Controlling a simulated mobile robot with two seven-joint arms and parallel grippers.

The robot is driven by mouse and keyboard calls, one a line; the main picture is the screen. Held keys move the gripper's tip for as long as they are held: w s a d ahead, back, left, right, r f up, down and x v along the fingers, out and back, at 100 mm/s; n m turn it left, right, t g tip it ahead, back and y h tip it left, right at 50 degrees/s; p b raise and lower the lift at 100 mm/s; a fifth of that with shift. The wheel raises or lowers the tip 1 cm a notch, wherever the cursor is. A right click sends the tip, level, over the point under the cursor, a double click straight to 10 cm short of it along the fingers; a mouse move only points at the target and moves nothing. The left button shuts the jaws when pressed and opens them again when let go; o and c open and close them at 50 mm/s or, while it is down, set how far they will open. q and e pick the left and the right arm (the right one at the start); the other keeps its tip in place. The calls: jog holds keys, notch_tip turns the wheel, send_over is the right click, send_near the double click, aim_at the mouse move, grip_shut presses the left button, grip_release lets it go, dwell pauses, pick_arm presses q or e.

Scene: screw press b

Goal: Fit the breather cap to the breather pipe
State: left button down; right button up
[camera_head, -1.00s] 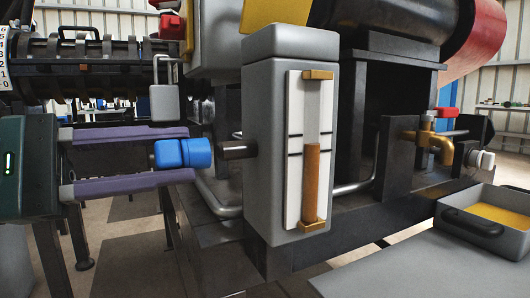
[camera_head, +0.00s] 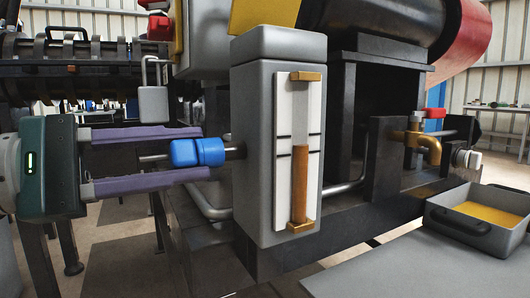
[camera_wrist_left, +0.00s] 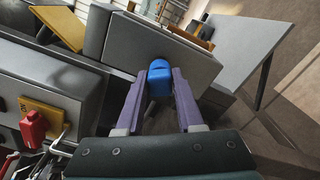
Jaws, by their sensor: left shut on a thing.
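The breather cap (camera_head: 197,152) is a blue, stepped cylinder lying on its side. My left gripper (camera_head: 204,153), with long purple fingers, is shut on it; the cap also shows between the fingertips in the left wrist view (camera_wrist_left: 159,80). The breather pipe (camera_head: 236,152) is a short dark stub sticking out from the left side of a tall grey housing (camera_head: 262,225). The cap's right end is in line with the pipe and meets its visible part. How far the pipe goes inside the cap is hidden. My right gripper is not in view.
The grey housing carries a white gauge plate (camera_head: 286,205) with an orange column. A padlock-shaped grey block (camera_head: 153,104) hangs above my fingers. A brass tap (camera_head: 428,146) and a grey tray (camera_head: 450,220) are at the right. A curved pipe runs below the cap.

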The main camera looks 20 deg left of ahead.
pick_arm(q)
jog(key=shift+w+d, duration=0.15)
jog(key=shift+c, duration=2.3)
grip_release()
jog(key=b+v, duration=0.1)
jog(key=v, duration=0.9)
jog(key=shift+w, duration=0.1)
